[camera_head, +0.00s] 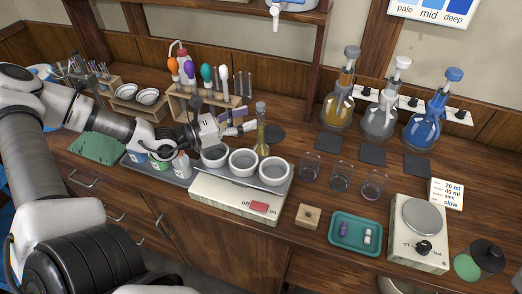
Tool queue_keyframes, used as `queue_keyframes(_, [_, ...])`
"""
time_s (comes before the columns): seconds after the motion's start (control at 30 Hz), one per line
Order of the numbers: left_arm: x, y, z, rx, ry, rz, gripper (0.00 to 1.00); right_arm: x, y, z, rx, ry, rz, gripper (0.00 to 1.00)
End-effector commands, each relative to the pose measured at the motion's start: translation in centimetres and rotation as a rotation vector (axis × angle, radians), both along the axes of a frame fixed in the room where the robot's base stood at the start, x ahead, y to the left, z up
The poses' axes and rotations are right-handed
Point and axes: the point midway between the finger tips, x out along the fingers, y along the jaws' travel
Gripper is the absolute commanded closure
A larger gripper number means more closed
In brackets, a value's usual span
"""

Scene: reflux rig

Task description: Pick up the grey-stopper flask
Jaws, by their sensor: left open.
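The flask with the grey stopper (337,108) stands upright at the back right, with yellow liquid in its round bottom. A flask with a white stopper (380,122) and clear contents and a flask with a blue stopper (424,130) and blue liquid stand to its right. My left gripper (243,121) is open and empty, well to the left of these flasks. It is close beside a slim, long-necked flask (262,137) with yellowish contents and a greyish-blue stopper, behind the white cups. I cannot tell whether it touches this flask. My right gripper is not in view.
A low white unit (238,200) with a red switch carries several white cups. Glass beakers (309,168) and dark square pads (373,154) lie in front of the stoppered flasks. A teal tray (355,247), a wooden block (308,216) and a stirrer plate (420,250) occupy the front right.

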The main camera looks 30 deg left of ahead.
Motion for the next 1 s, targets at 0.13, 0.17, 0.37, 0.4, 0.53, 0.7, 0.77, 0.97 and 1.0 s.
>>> queue_keyframes(0.13, [1.2,-1.4,-0.2,0.008,0.003,-0.007,0.51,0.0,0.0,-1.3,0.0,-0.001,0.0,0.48])
queue_keyframes(0.17, [1.4,-1.7,-0.1,0.009,0.003,-0.007,0.51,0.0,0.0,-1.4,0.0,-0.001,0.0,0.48])
queue_keyframes(0.37, [3.3,-2.9,0.1,0.005,0.003,-0.003,0.51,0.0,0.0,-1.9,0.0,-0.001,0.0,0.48])
queue_keyframes(0.4, [3.5,-3.0,0.1,0.005,0.002,-0.003,0.51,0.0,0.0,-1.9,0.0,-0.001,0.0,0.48])
queue_keyframes(0.53, [3.7,-3.1,0.3,0.001,0.0,-0.001,0.51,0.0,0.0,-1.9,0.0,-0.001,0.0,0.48])
queue_keyframes(0.7, [3.7,-3.1,0.3,0.001,-0.001,-0.001,0.68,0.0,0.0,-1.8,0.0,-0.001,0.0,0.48])
queue_keyframes(0.77, [3.7,-3.1,0.3,0.001,0.0,-0.001,0.9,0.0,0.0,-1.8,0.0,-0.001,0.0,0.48])
queue_keyframes(0.97, [3.7,-3.1,0.3,0.001,-0.001,-0.001,1.0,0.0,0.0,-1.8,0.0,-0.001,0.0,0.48])
queue_keyframes(1.0, [3.7,-3.1,0.3,0.001,-0.001,-0.001,1.0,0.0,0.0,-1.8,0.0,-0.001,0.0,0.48])
